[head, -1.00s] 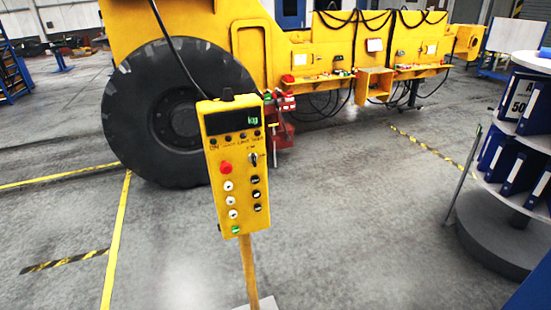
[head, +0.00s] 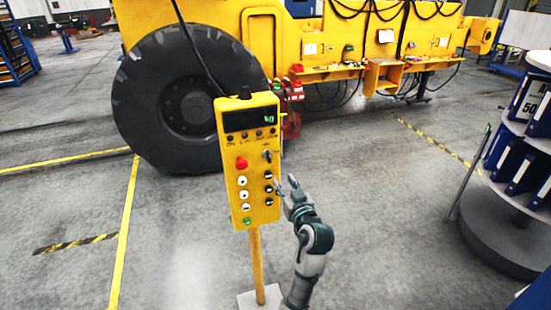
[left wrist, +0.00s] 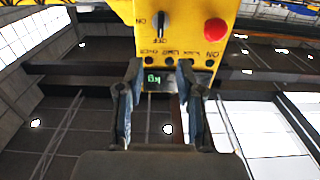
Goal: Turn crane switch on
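The yellow crane control box (head: 249,208) stands upright on a yellow post in the head view. Its dark rotary switch (head: 267,155) is at the upper right of the panel, across from a red button (head: 241,163). In the left wrist view the box appears upside down; the switch (left wrist: 162,25) sits between ON and OFF labels, its handle roughly in line with OFF. My left gripper (head: 284,184) is at the panel's right edge, below the switch. In the left wrist view its fingers (left wrist: 160,75) are apart with nothing between them. My right gripper is not seen.
A large yellow vehicle (head: 210,20) with a big black tyre (head: 185,110) stands behind the box. A round shelf with blue binders (head: 525,165) stands at the right. A cable (head: 186,35) rises from the box's top. The floor between is clear.

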